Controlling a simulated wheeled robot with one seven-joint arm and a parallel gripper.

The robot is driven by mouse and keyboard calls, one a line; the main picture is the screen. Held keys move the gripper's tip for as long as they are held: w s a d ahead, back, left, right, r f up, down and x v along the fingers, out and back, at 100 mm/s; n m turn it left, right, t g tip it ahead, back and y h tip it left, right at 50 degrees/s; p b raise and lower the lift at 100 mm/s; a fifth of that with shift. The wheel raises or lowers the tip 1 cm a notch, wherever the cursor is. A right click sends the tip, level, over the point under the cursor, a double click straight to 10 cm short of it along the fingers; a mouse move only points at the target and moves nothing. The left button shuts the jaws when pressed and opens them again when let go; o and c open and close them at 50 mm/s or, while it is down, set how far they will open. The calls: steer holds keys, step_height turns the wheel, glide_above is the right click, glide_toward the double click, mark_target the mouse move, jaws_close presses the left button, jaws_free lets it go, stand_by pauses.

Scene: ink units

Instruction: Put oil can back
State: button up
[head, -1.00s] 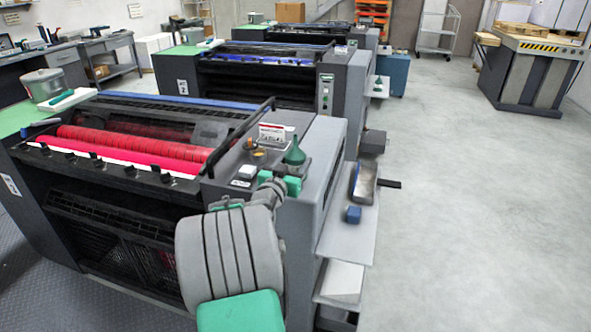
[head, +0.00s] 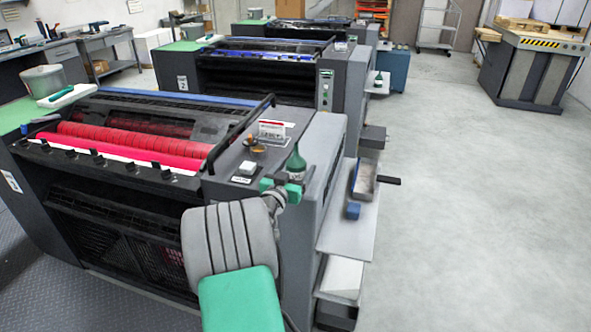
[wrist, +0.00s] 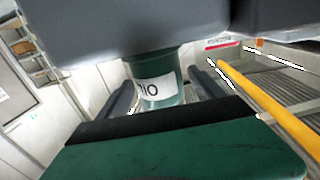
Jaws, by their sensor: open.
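The oil can (head: 295,163) is a dark green bottle shape with a narrow spout. In the head view it shows upright at the near right of the front press's top. My gripper (head: 284,190), with green parts, is at its lower part. In the wrist view the can (wrist: 160,85) with its white label is between the two dark fingers of my open gripper (wrist: 163,92). Whether a finger touches it cannot be told. The can's base is hidden by my gripper and its top by my wrist.
On the front press (head: 320,150) stand a small sign (head: 272,130), an amber item (head: 247,143) and a white block (head: 247,167). A side shelf (head: 345,235) holds a blue block (head: 353,211) and a tray (head: 364,180). The floor at right is clear.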

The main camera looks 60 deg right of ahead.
steer(key=shift+r, duration=0.15)
steer(key=a+b, duration=0.3)
steer(key=a, duration=0.9)
steer(key=w+a+f+n+t+y, duration=0.1)
steer(key=w+a+f+n+y, duration=0.2)
steer(key=a, duration=0.5)
steer(key=w+a+f+n+t+y, duration=0.2)
steer(key=w+a+y, duration=0.25)
steer(key=a, duration=0.25)
steer(key=w+a+f+n+t+y, duration=0.1)
steer(key=w+a+f+n+y, duration=0.15)
steer(key=w+a+y, duration=0.4)
steer(key=s+a+n+g+y, duration=0.1)
steer(key=s+a+n, duration=0.3)
steer(key=a, duration=0.7)
steer(key=s+a+n+y, duration=0.3)
steer(key=a+n, duration=0.3)
steer(key=a, duration=0.6)
steer(key=shift+s+a+g, duration=0.15)
steer(key=shift+s+g, duration=0.25)
steer(key=shift+s, duration=0.25)
